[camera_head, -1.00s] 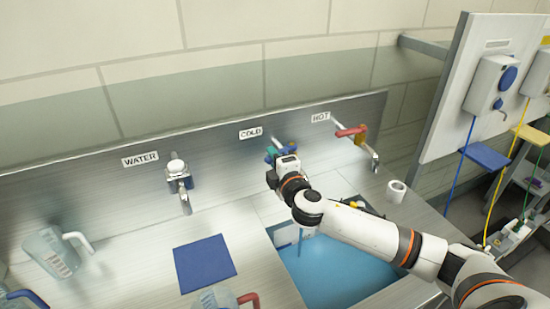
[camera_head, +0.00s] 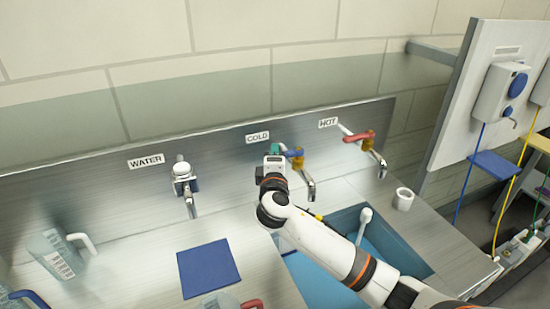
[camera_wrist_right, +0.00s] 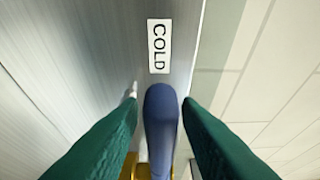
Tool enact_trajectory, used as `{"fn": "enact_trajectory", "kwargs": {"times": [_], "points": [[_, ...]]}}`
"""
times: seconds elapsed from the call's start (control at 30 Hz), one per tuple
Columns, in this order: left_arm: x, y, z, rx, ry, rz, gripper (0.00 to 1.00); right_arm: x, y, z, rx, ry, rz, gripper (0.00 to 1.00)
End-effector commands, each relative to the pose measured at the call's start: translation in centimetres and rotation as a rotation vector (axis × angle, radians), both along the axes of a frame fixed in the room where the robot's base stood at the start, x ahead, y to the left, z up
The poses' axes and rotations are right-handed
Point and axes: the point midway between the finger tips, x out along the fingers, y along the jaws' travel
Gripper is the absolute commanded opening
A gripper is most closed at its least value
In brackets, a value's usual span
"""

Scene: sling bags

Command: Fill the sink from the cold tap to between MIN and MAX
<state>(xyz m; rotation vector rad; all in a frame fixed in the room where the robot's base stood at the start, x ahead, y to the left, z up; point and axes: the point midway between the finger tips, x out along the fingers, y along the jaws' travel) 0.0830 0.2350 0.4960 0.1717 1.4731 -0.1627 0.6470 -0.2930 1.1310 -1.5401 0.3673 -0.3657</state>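The cold tap (camera_head: 298,162) has a yellow body, a blue lever and a chrome spout, below the COLD label (camera_head: 257,137). My right gripper (camera_head: 275,150) is at the lever, on its left side in the head view. In the right wrist view, its green fingers (camera_wrist_right: 160,105) stand on both sides of the blue lever (camera_wrist_right: 161,115), with narrow gaps, so it looks open around it. The blue sink (camera_head: 408,250) is below, partly hidden by my right arm. No stream shows at the spout. The water level and MIN and MAX marks cannot be read. My left gripper is not in view.
The red-handled hot tap (camera_head: 361,138) is right of the cold one, the WATER tap (camera_head: 184,182) left. A white-headed object (camera_head: 365,215) stands in the sink. A white cup-like roll (camera_head: 403,199), blue mat (camera_head: 208,267) and clear jug (camera_head: 57,252) are on the counter.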

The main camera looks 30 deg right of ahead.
Motion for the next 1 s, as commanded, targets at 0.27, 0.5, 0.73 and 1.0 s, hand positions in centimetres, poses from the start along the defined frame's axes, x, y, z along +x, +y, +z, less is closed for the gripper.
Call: {"fn": "enact_trajectory", "kwargs": {"times": [0.27, 0.5, 0.73, 1.0], "points": [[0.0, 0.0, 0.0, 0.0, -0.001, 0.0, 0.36, 0.0, 0.0, 0.0, 0.0, -0.001, 0.002, 0.36], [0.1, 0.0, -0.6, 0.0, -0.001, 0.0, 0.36, -1.8, 1.0, -0.2, 0.001, -0.002, 0.004, 0.36], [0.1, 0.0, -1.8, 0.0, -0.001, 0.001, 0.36, -6.2, 3.3, -0.3, 0.004, -0.001, 0.005, 0.36], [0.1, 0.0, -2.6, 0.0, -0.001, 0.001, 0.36, -9.9, 5.1, -0.2, 0.002, 0.0, 0.003, 0.36]]}}
